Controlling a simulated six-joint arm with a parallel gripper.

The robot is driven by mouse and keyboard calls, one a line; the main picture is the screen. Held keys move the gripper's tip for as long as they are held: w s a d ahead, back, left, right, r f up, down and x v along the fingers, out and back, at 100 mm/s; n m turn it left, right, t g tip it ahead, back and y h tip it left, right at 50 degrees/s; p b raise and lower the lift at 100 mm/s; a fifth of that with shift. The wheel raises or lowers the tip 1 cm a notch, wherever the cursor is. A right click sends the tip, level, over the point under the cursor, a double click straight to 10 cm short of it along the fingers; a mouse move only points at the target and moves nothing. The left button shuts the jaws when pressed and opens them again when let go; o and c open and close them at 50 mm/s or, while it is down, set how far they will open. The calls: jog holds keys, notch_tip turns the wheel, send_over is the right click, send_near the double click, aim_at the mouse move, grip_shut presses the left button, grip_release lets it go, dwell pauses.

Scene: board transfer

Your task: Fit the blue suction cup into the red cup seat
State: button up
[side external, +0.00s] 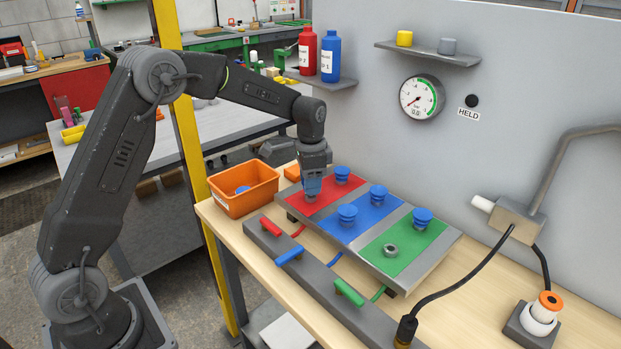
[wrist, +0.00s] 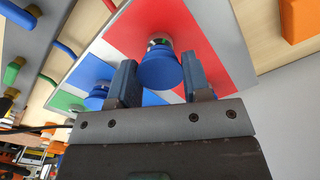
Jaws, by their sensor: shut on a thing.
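My gripper (wrist: 160,82) points down over the near part of the red panel (side external: 302,206) and is shut on a blue suction cup (wrist: 158,70), seen between its fingers in the wrist view. The held cup is right at a grey ring-like red cup seat (side external: 311,198). I cannot tell whether it is fully in the seat or just above it. Another blue cup (side external: 342,175) stands at the far end of the red panel. Two blue cups stand on the blue panel (side external: 363,212).
The green panel (side external: 395,243) has a blue cup (side external: 422,216) and an empty grey seat (side external: 390,250). An orange bin (side external: 243,189) holds a blue piece. A grey rail (side external: 318,269) with coloured handles runs along the front. The HELD lamp (side external: 471,101) is dark.

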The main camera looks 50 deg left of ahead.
jog(key=shift+f, duration=0.7)
jog(key=o, duration=1.1)
notch_tip(320, 180, up, 14)
jog(key=shift+f, duration=0.1)
